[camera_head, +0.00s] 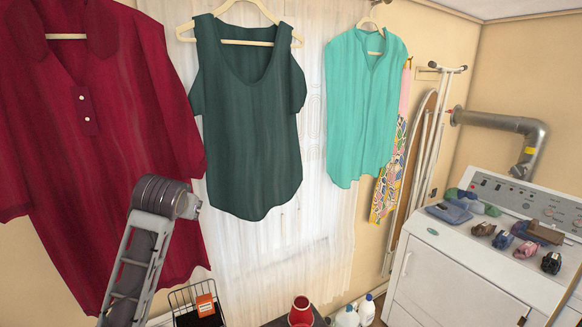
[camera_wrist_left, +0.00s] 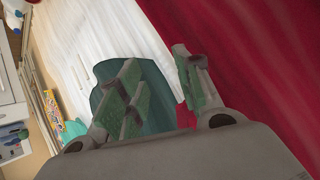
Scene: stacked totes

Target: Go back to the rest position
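My left gripper (camera_wrist_left: 162,90) shows in the left wrist view. Its two fingers with green pads stand apart, with nothing between them. Behind the fingers hang the dark green top (camera_wrist_left: 152,82) and the red shirt (camera_wrist_left: 235,55). In the head view my left arm rises from the lower left in front of the red shirt (camera_head: 105,130). I cannot make out the left gripper's fingers there. My right gripper is not in view.
The dark green top (camera_head: 250,120) and a turquoise top (camera_head: 362,110) hang before a white curtain (camera_head: 315,200). A white washing machine (camera_head: 450,275) with several small items on top stands at right. A wire basket (camera_head: 180,298) and a red container (camera_head: 301,312) are low at centre.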

